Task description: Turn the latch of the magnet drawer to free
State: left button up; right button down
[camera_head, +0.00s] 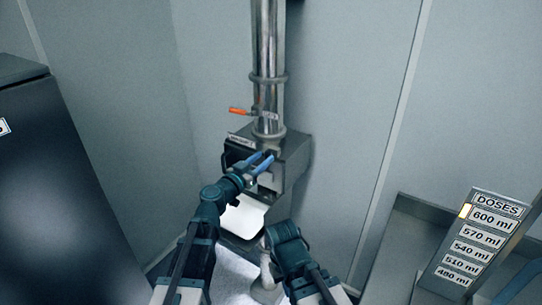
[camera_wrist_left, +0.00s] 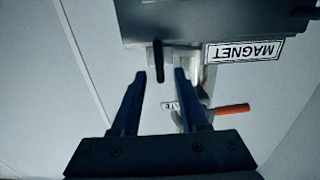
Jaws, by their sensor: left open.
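The magnet drawer housing (camera_head: 296,150) is a grey metal box at the foot of the steel pipe. Its label (camera_head: 241,140) reads MAGNET, upside down in the left wrist view (camera_wrist_left: 245,50). A short black lever, which looks like the latch (camera_wrist_left: 158,60), stands out from the housing, roughly between my left fingertips in the left wrist view. My left gripper (camera_head: 264,161) is open at the front of the housing; its blue fingers (camera_wrist_left: 160,75) show no clear contact with the lever. The latch cannot be made out in the head view. My right arm is folded low, its gripper not visible.
An orange-handled valve (camera_head: 238,110) sits on the pipe (camera_head: 266,45) above the housing and shows beside my left fingers (camera_wrist_left: 231,109). A white sheet-like surface (camera_head: 243,216) is below the housing. A dark cabinet (camera_head: 50,180) stands left; a DOSES board (camera_head: 480,240) stands right.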

pick_arm(q)
jog(key=shift+x, duration=0.95)
grip_shut()
